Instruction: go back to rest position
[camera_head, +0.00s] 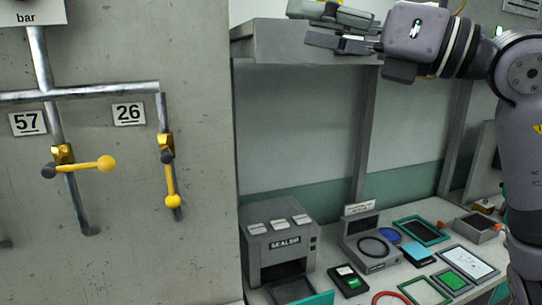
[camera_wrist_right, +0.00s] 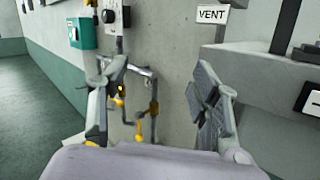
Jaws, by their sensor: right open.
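My right gripper (camera_head: 316,27) is raised at the top right of the head view, in front of the shelf over the bench. Its fingers point left and are apart, with nothing between them. In the right wrist view the two fingers of the right gripper (camera_wrist_right: 158,85) stand wide apart, with the pipes and wall seen between them. The valve under label 57 has a yellow lever (camera_head: 90,165) lying across its pipe. The valve under label 26 has a yellow lever (camera_head: 171,185) hanging down along its pipe. My right gripper touches neither lever. My left gripper does not show.
A concrete wall (camera_head: 205,120) carries the pipes at left. A grey shelf (camera_head: 265,45) is behind my right gripper. Below, a bench holds a sealer (camera_head: 282,255) and several frames and trays. In the right wrist view, open floor (camera_wrist_right: 35,110) lies at left.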

